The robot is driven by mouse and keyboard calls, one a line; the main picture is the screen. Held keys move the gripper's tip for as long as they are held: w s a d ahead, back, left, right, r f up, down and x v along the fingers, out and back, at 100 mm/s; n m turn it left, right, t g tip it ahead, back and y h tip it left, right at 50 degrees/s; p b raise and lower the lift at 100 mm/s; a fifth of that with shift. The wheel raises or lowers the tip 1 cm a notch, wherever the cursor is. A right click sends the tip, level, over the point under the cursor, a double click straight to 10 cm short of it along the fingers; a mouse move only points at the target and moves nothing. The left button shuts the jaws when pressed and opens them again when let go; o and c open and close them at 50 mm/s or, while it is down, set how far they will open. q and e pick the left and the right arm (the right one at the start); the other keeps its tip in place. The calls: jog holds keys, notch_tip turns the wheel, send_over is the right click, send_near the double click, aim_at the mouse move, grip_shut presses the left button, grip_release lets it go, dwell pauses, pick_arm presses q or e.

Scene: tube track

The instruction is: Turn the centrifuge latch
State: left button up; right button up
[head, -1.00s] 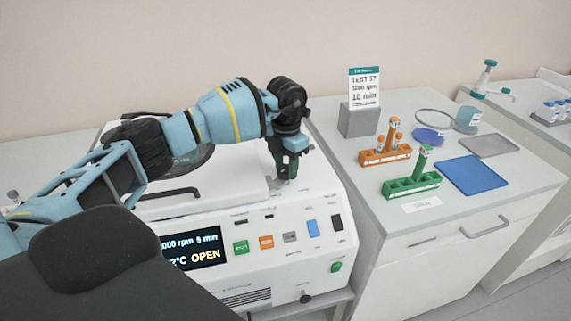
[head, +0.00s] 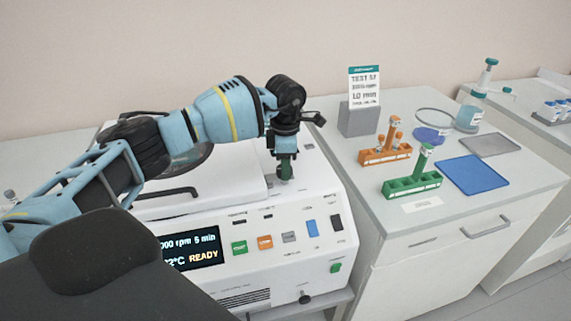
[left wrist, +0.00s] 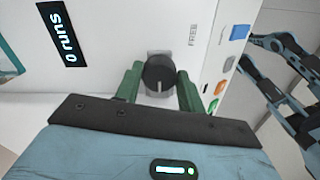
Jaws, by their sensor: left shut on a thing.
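The white centrifuge (head: 330,215) stands in the middle with its lid (head: 225,185) down. Its display (head: 195,249) reads READY. The latch is a dark round knob (left wrist: 158,74) with a pale line, seen in the left wrist view between my fingers. My left gripper (head: 286,174) points down at the top right of the centrifuge and is shut on this knob, its green fingers (left wrist: 158,86) on either side. In the head view the fingers mostly hide the knob. My right gripper is not clearly in view.
A cabinet at the right bears an orange rack (head: 372,157), a green rack (head: 398,187) with a tube, a blue mat (head: 472,174) and a sign (head: 364,87). Buttons (head: 265,242) line the centrifuge's sloping front. Parts of a blue arm (left wrist: 290,75) show in the left wrist view.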

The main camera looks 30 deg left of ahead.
dwell(0.4)
pick_arm(q)
jog(key=o, duration=1)
jog(key=shift+r, duration=0.1)
jog(key=shift+r, duration=0.35)
notch_tip(320, 180, up, 7)
